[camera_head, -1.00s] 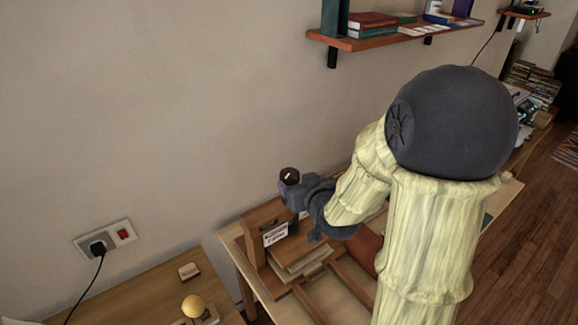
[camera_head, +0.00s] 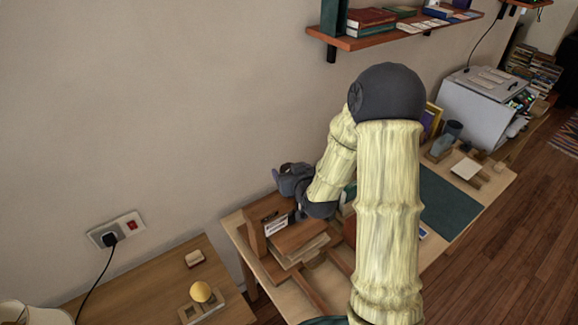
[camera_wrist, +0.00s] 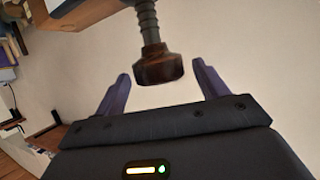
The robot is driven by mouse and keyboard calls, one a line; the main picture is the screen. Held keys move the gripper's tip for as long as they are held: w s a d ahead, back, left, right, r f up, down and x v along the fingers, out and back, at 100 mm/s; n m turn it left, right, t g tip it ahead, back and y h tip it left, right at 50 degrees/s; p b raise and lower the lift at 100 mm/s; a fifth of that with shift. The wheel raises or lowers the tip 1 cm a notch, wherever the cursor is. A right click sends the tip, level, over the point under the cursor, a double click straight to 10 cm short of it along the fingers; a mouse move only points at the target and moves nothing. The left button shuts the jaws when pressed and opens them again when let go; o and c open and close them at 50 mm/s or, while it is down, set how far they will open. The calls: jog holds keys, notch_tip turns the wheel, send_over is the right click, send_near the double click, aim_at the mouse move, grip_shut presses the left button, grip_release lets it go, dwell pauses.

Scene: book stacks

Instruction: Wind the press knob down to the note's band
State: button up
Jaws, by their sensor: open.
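The press knob is a dark brown knob (camera_wrist: 158,68) on a grey threaded screw (camera_wrist: 148,22) in the wrist view. My gripper (camera_wrist: 160,72) is open, with one purple finger on each side of the knob's end. A gap shows between the knob and each finger. In the head view my gripper (camera_head: 291,180) is above the wooden press (camera_head: 300,240) and hides the knob. A small white note (camera_head: 276,226) with dark print is on the press front. Its band is too small to make out.
The press stands on a wooden table (camera_head: 460,215) against the wall, with a dark green mat (camera_head: 447,202) to its right. A wall shelf (camera_head: 375,39) with books is above.

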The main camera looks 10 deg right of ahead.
jog(key=shift+x, duration=0.75)
jog(key=c, duration=1)
jog(key=shift+o, duration=0.2)
jog(key=shift+a+m+h+b, duration=0.1)
jog(key=shift+m+h+b, duration=0.4)
jog(key=shift+h+b, duration=0.1)
